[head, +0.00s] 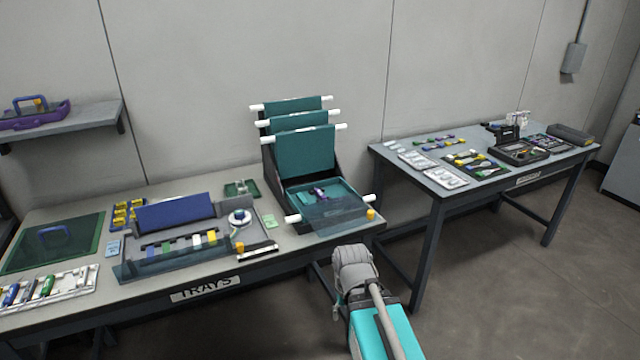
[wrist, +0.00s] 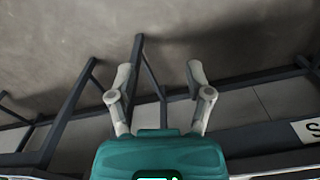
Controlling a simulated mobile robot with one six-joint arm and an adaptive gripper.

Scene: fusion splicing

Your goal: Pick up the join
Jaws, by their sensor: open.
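I cannot make out for certain which thing is the join. A small purple piece (head: 318,192) lies in the lowest open teal tray (head: 345,213) of the tray stack on the near-left bench. A dark device (head: 503,133) stands on the far-right bench, with a small white item on or behind it; its detail is too small to read. My gripper (wrist: 160,78) is open and empty in the wrist view, with floor and bench legs beyond it. In the head view my arm reaches in front of the gap between the benches; the fingers cannot be made out there.
The right bench (head: 395,155) holds several small trays and a black case (head: 520,152). Floor is clear between and in front.

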